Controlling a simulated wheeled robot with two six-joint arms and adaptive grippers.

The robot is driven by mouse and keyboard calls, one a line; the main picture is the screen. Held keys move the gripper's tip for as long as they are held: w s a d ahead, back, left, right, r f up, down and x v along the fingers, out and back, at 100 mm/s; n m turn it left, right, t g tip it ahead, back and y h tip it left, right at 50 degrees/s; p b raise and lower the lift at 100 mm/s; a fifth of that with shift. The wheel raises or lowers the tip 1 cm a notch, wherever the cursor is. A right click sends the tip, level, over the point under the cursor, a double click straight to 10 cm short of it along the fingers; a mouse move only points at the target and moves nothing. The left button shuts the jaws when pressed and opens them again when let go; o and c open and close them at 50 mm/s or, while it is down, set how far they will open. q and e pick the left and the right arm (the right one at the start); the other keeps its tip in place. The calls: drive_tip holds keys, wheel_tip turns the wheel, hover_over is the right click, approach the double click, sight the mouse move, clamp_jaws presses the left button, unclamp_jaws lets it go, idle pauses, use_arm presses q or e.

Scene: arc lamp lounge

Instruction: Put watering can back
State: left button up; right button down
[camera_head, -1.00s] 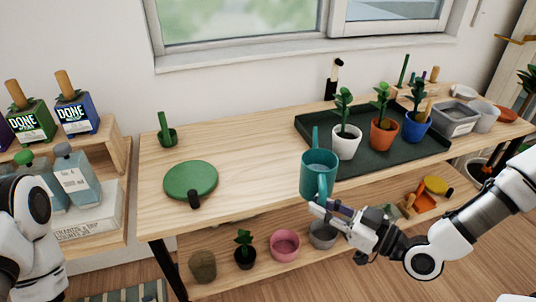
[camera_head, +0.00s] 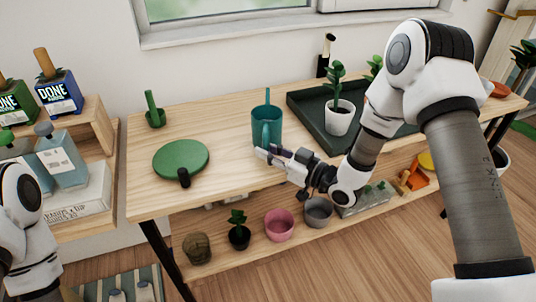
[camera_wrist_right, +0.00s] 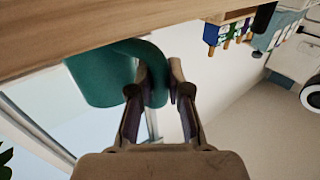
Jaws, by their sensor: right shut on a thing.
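The teal watering can (camera_head: 266,128) is upright at the middle of the wooden table, just left of the dark green tray (camera_head: 298,106). My right gripper (camera_head: 260,152) is shut on its handle from the front. In the right wrist view the can (camera_wrist_right: 100,78) fills the upper left, and its curved handle sits between the fingers of my right gripper (camera_wrist_right: 158,75). The can's base is close to the tabletop; I cannot tell whether it touches. My left arm shows at the left edge, but its gripper is out of view.
A round green disc (camera_head: 180,157) with a dark knob lies left of the can. A white potted plant (camera_head: 338,120) stands on the tray; my right arm hides others. Several pots line the lower shelf (camera_head: 255,256).

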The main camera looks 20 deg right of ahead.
drive_tip(key=shift+w+f, duration=0.15)
drive_tip(key=shift+f, duration=0.4)
drive_tip(key=c, duration=1.1)
unclamp_jaws()
drive_tip(key=shift+f, duration=0.1)
